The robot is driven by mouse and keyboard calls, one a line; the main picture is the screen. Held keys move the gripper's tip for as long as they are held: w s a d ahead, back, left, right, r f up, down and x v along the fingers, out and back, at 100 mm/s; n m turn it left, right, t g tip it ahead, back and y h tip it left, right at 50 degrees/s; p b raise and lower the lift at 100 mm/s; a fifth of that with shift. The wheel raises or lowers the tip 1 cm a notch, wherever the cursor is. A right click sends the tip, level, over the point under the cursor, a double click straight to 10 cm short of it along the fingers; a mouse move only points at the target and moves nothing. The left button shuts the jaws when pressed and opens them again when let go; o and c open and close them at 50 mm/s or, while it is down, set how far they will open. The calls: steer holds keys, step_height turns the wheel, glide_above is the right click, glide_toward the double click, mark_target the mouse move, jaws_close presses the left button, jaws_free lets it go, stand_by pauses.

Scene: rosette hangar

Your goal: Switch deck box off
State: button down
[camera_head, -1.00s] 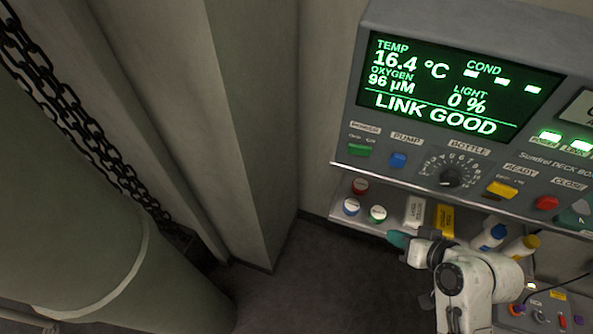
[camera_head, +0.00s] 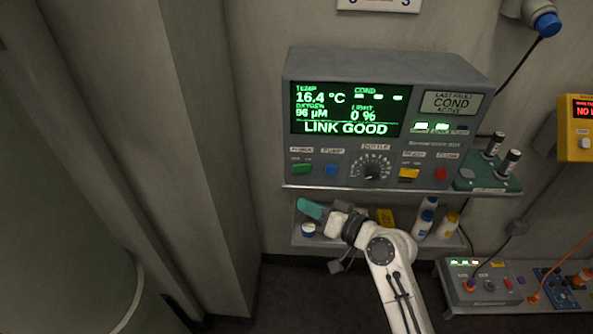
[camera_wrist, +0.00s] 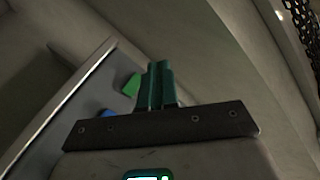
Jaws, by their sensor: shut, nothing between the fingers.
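The deck box (camera_head: 447,135) is a grey console on the wall shelf. Its green screen (camera_head: 350,110) is lit and reads LINK GOOD. The green power switch (camera_head: 302,169) sits at the left of the lower panel, with the blue pump button (camera_head: 331,170) right of it. My gripper (camera_head: 308,208) has teal fingers, shut and empty, below the green switch and apart from it in the head view. In the wrist view the shut fingers (camera_wrist: 157,75) point ahead, with the green switch (camera_wrist: 130,86) just left of them and the blue button (camera_wrist: 107,113) lower left.
A lower shelf under the box holds a jar (camera_head: 308,230), a yellow block (camera_head: 385,217) and bottles (camera_head: 449,224). A yellow device (camera_head: 575,130) hangs at the right. A small grey unit (camera_head: 488,284) with cables stands lower right. Floor left of the shelf is clear.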

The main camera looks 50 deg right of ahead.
mark_target(293, 171)
steer(key=shift+w+d+b, duration=0.95)
steer(key=shift+w+d, duration=2.15)
steer(key=shift+w, duration=0.1)
steer(key=shift+w+d, duration=0.1)
steer(key=shift+w+d, duration=0.2)
steer(key=shift+d, duration=0.1)
stand_by(0.5)
steer(key=shift+s+a, duration=0.3)
steer(key=shift+s, duration=0.1)
